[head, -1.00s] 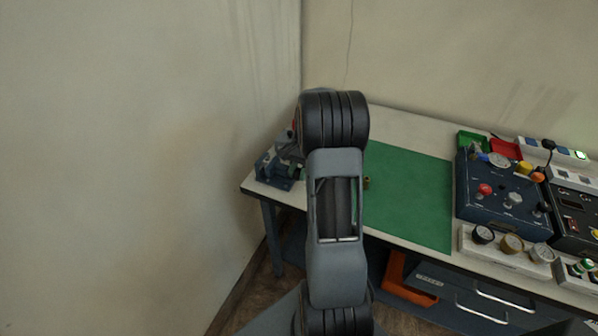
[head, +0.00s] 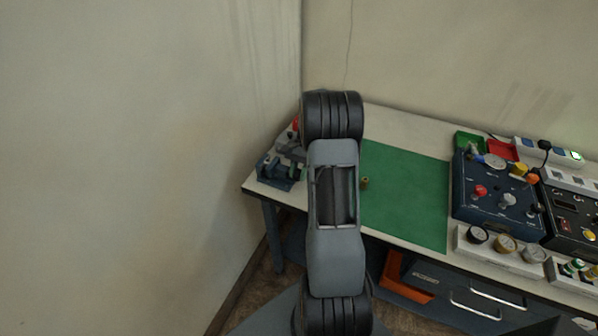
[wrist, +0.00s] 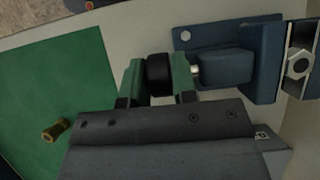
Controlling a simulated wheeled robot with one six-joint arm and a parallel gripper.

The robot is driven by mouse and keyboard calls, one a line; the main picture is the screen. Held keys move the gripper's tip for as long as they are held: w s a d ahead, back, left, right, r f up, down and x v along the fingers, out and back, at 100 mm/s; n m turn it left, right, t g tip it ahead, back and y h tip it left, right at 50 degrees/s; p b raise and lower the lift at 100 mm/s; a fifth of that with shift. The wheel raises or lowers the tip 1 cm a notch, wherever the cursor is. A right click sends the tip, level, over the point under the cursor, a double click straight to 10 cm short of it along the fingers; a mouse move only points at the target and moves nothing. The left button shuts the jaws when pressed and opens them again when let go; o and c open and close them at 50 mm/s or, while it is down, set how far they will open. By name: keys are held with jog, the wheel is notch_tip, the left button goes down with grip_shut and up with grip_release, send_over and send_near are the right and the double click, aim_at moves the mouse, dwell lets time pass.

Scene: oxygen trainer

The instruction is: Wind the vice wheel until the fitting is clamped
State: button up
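The blue vice (head: 268,170) stands at the left end of the bench, partly hidden by my arm in the head view. In the wrist view, the vice body (wrist: 225,68) lies to the right of my gripper. The black vice wheel (wrist: 159,76) sits between the green fingers of my gripper (wrist: 157,62). The fingers look closed on it from both sides. A grey hexagonal fitting (wrist: 299,64) shows between the vice jaws at the right edge of the view. I cannot tell whether both jaws touch it.
A small brass piece (wrist: 55,130) lies on the green mat (head: 408,190), right of my arm in the head view. Blue instrument boxes (head: 492,190), gauges (head: 505,244) and green and red trays (head: 501,150) fill the bench's right side. A wall (head: 130,150) stands close at left.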

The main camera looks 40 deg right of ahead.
jog(key=shift+o, duration=0.4)
jog(key=shift+w+d+r, duration=0.15)
jog(key=shift+d+r, duration=0.1)
jog(key=shift+r, duration=0.1)
jog(key=v, duration=1.3)
